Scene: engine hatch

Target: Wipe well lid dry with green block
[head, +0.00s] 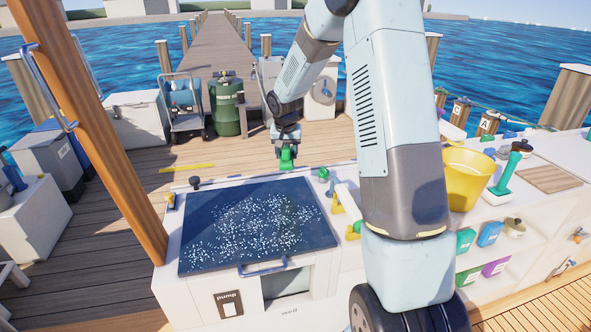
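The lid (205,254) is a dark blue panel on top of the white cabinet, lying flat and closed, with a handle (262,268) on its near edge. Many small white drops are spread over its middle; its margins look clearer. The word "well" shows on the cabinet front below it. My gripper (287,150) points down just beyond the lid's far edge, right of its middle. It appears shut on a green block (287,160), which hangs above the lid's level, apart from it. The fingers are small and partly hidden in this view.
A yellow bucket (467,178) and a green-handled brush (506,176) stand on the counter at right. A small green object (323,174) and yellow fittings (336,204) sit by the lid's right edge. A wooden post (95,130) rises at left. My arm hides part of the counter.

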